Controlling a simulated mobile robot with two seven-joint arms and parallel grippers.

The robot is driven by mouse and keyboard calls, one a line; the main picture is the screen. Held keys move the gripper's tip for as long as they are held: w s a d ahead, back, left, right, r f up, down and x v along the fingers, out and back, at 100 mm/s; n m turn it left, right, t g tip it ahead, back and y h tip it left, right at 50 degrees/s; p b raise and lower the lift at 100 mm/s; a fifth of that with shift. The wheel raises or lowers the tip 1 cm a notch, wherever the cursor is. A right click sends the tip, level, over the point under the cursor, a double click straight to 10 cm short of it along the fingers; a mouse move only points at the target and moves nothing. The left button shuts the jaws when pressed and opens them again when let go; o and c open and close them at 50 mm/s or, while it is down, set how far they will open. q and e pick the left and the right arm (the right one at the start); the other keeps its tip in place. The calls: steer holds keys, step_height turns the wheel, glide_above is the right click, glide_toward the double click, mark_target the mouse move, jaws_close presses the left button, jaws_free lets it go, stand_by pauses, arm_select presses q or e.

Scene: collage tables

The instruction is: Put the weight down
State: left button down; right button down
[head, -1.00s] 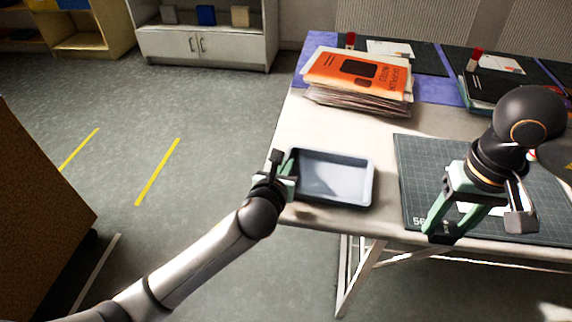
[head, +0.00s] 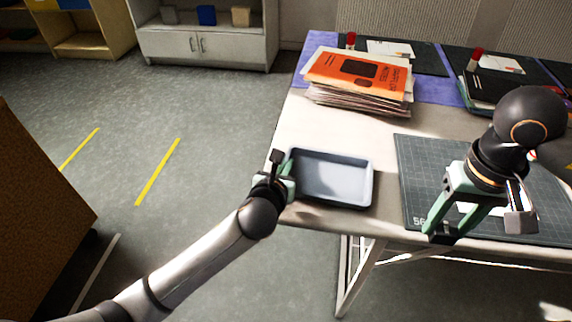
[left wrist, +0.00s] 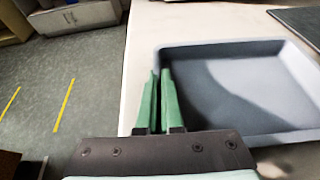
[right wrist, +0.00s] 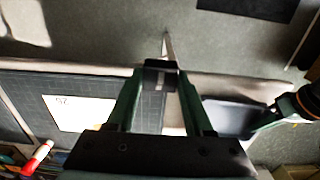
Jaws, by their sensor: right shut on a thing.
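The weight (head: 441,238) is a small dark block held between the fingertips of my right gripper (head: 446,226). It also shows in the right wrist view (right wrist: 160,66), spanning the gap between the two green fingers. In the head view it appears over the front edge of the dark cutting mat (head: 415,185); I cannot tell whether it touches the mat or table. My left gripper (head: 284,180) is at the left side of a grey-blue tray (head: 371,190). In the left wrist view its green fingers (left wrist: 160,76) are together, with nothing visible between them.
The white table (head: 320,118) has its front edge just below the tray and mat. A stack of papers with an orange cover (head: 360,75) lies behind the tray. A white card partly shows on the mat behind my right gripper. Red-capped glue sticks (head: 474,58) stand at the back.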

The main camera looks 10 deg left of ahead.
steer(key=w+a+r, duration=0.3)
steer(key=w+a, duration=1)
steer(key=a, duration=0.4)
glide_above(337, 192)
steer(key=shift+m, duration=0.3)
step_height(337, 192, down, 10)
steer(key=shift+f, duration=0.1)
steer(key=shift+f, duration=0.1)
steer(key=shift+f, duration=0.4)
steer(key=shift+c, duration=1.4)
jaws_free()
